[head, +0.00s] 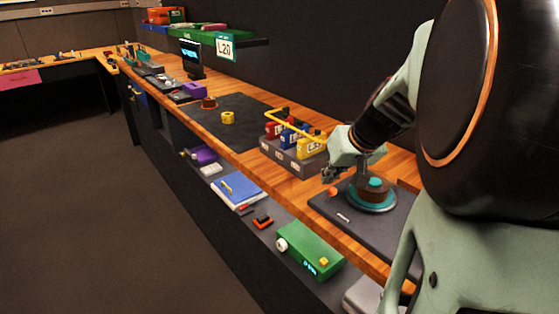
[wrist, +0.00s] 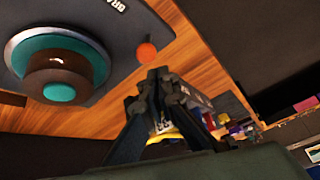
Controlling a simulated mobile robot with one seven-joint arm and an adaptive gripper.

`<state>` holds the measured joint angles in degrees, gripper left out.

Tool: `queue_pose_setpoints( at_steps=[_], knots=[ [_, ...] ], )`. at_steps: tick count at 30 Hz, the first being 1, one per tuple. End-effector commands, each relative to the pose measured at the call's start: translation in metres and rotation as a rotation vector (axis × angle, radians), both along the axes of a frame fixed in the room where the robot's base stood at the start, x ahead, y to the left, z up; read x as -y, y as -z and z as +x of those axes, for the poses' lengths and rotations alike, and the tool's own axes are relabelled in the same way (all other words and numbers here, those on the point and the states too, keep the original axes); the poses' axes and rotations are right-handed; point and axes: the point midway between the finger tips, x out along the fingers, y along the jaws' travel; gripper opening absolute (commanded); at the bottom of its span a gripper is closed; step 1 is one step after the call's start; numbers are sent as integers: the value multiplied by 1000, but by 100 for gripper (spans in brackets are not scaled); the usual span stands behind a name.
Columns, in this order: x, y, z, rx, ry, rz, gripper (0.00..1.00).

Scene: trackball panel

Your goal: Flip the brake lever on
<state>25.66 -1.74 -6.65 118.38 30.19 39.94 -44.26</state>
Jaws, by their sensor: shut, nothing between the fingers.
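The dark trackball panel (head: 335,214) lies at the front right of the wooden bench. It carries a brown and teal trackball unit (head: 372,200). The brake lever shows as a small orange-red knob (head: 333,191) at the panel's edge. In the wrist view the knob (wrist: 147,51) is just beyond my fingertips, near white lettering that begins "BRA". My gripper (head: 331,174) is shut and empty, close above the knob. In the wrist view its fingertips (wrist: 168,80) are together, apart from the knob as far as I can tell.
A grey block holder (head: 290,158) with red, blue and yellow tagged pieces and a yellow bar stands left of my gripper. A lower shelf below holds a green box (head: 310,250).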

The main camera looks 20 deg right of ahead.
Motion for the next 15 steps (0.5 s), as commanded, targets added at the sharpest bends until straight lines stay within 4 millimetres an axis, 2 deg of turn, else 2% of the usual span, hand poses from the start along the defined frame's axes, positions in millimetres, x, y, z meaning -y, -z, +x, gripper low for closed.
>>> queue_pose_setpoints(
  at_steps=[15],
  knots=[
    [-5,7,14,0,0,-1,0]
  ],
)
